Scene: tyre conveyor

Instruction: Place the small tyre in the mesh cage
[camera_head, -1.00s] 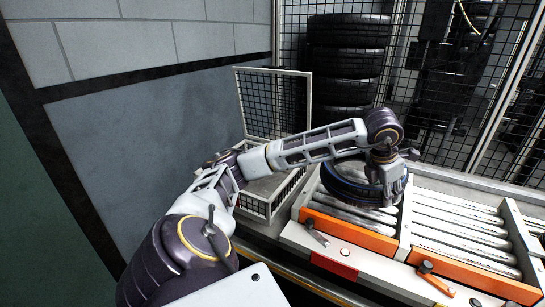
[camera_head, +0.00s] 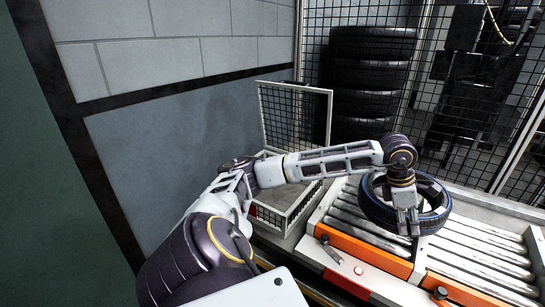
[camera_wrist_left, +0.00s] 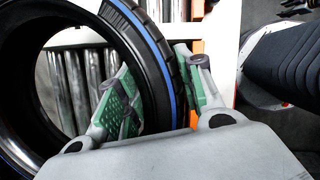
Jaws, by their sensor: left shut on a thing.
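The small tyre (camera_head: 376,209) is black with a blue stripe and is over the conveyor rollers in the head view. I cannot tell whether it touches them. My left gripper (camera_head: 408,222) is shut on the tyre's near wall. In the left wrist view, the fingers of the left gripper (camera_wrist_left: 157,92) straddle the wall of the tyre (camera_wrist_left: 166,63), one finger inside the ring and one outside. The mesh cage (camera_head: 286,222) stands left of the conveyor, open on top, with a tall mesh panel at its back; my left arm hides part of it. My right gripper is out of view.
The roller conveyor (camera_head: 480,258) has orange guards (camera_head: 364,250) along its near side. A mesh fence (camera_head: 310,45) stands behind, with stacked large tyres (camera_head: 372,75) beyond it. A grey wall (camera_head: 165,150) rises at the left. The space above the cage looks clear apart from my arm.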

